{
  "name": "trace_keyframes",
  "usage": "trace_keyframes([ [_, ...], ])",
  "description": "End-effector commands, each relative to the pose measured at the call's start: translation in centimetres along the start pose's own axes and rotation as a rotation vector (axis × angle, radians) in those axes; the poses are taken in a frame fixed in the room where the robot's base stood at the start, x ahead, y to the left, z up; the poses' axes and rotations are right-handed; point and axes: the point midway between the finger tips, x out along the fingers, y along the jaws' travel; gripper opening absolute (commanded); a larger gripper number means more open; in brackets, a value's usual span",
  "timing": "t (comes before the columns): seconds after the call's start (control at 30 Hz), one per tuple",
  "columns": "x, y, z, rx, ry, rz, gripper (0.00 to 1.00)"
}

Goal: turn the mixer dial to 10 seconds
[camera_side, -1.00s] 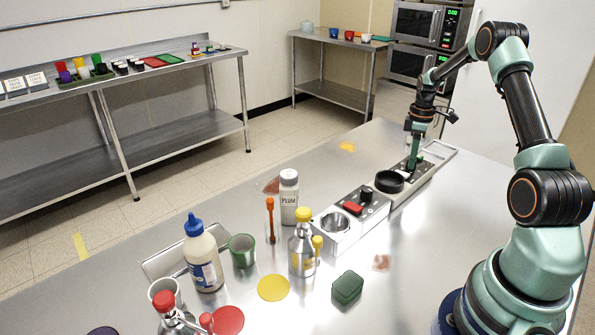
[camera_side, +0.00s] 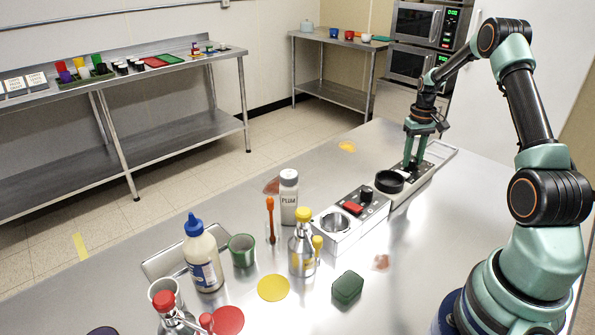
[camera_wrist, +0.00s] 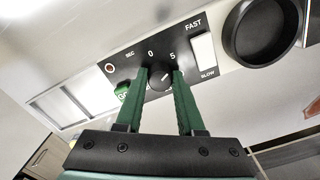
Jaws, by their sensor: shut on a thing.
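The mixer dial (camera_wrist: 159,79) is a small dark knob with a pale pointer line on a black panel (camera_wrist: 125,68). The scale shows 0 and 5; other marks are hidden behind my green fingers. The pointer leans up and right, roughly towards the 5 side. My gripper (camera_wrist: 159,82) is shut on the dial, one finger on each side. In the side view, my gripper (camera_side: 410,163) reaches down onto the mixer (camera_side: 402,194), and the dial is hidden there.
The panel also has a green button (camera_wrist: 122,88), a small red light (camera_wrist: 109,68) and a white FAST/SLOW switch (camera_wrist: 204,50). A black round cup (camera_side: 390,181) sits beside the dial. A second unit with a red switch (camera_side: 353,207) stands nearer; bottles are farther left.

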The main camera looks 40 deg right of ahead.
Motion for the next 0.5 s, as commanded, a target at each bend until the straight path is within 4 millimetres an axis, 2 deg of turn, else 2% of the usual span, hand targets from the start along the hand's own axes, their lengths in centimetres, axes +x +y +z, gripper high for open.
trace_keyframes([
  [0.5,0.03,0.38,0.06,0.5,0.027,0.0,0.0],
])
